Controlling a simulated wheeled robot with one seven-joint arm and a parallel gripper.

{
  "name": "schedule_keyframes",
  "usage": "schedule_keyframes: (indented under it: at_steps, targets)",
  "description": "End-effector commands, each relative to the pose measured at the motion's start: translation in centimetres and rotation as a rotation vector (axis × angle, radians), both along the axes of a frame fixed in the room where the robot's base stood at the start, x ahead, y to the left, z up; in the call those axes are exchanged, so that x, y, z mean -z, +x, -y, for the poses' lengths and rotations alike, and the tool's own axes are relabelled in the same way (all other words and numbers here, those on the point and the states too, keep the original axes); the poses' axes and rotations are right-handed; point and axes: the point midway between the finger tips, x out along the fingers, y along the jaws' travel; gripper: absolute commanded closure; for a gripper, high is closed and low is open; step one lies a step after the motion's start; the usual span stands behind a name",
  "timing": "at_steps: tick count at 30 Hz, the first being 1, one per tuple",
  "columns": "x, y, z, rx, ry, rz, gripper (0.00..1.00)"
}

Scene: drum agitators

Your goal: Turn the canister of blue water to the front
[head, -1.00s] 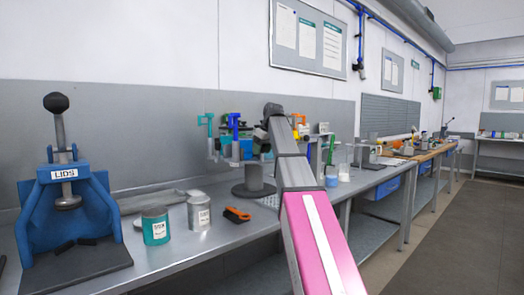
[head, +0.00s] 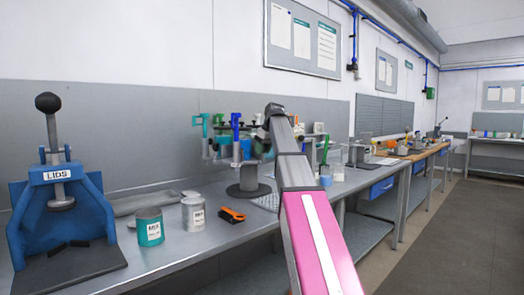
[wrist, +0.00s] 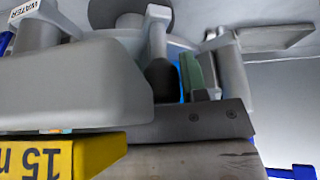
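A round rack (head: 248,188) on a dark base stands on the bench, with clamps around it. A teal clamp (head: 203,122) and a blue clamp (head: 236,124) stand at its left side. My arm covers much of its right side. My gripper (head: 264,138) is at the rack, mostly hidden behind the arm; its opening cannot be made out. In the wrist view a white label reading WATER (wrist: 25,9) shows at the top left. A strip of blue (wrist: 183,84) shows behind grey parts. I cannot tell which canister holds the blue water.
A yellow block (wrist: 60,158) fills the wrist view's lower left. A pale-blue container (head: 326,178) stands to the right.

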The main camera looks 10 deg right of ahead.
Motion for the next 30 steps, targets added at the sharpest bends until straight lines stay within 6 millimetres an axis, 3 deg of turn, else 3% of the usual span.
schedule_keyframes:
  at_steps: [14,30]
  targets:
    - [-1.0,-0.2,0.2,0.004,-0.001,0.0,0.43]
    - [-9.1,-3.0,2.1,0.001,0.0,0.0,0.43]
